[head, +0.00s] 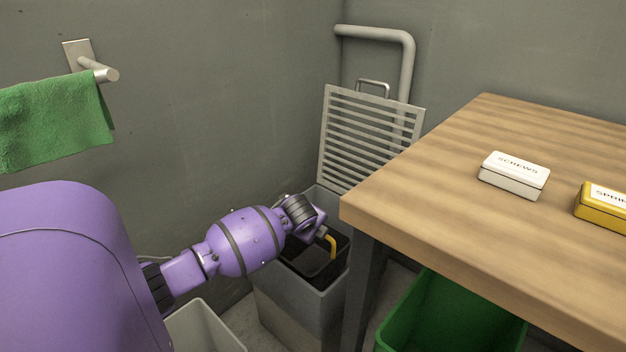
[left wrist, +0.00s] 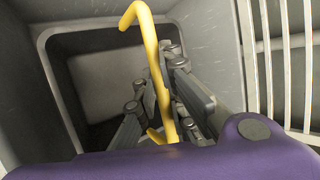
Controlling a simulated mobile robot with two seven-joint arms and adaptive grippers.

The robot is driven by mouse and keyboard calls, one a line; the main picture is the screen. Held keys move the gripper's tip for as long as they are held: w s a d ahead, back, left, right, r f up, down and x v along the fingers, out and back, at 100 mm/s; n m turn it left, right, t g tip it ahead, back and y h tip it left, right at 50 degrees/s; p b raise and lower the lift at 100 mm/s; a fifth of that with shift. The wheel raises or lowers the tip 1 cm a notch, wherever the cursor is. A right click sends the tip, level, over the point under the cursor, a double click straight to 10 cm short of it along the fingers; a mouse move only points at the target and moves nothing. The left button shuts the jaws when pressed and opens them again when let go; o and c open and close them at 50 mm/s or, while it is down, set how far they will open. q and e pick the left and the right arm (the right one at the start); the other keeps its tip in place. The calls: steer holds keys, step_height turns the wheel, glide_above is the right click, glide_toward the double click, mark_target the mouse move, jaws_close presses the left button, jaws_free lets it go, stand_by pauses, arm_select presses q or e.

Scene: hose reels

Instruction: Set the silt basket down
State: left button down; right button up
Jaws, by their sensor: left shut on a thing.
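The silt basket (head: 318,268) is a dark open box with a yellow handle (head: 333,246). It sits inside the mouth of a tall grey square box (head: 300,308) standing on the floor left of the table. My left gripper (head: 326,236) is at the handle, above the basket. In the left wrist view the fingers (left wrist: 165,108) are shut around the yellow handle (left wrist: 150,50), with the basket's dark inside (left wrist: 95,75) below. I cannot tell whether the basket rests on anything, since its underside is hidden. My right gripper is not in view.
A slatted grate (head: 365,135) leans on the wall behind the grey box, near a pipe (head: 408,65). A wooden table (head: 430,190) stands close on the right, bearing a white screws tin (head: 514,175) and a yellow tin (head: 600,207). A green bin (head: 450,315) is under it. A pale bin (head: 205,330) is at front left.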

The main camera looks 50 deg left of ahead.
arm_select(q)
step_height(320, 180, down, 4)
steer(key=shift+r+b, duration=0.1)
steer(key=shift+b, duration=0.55)
steer(key=c, duration=1.8)
jaws_free()
steer(key=shift+f, duration=0.2)
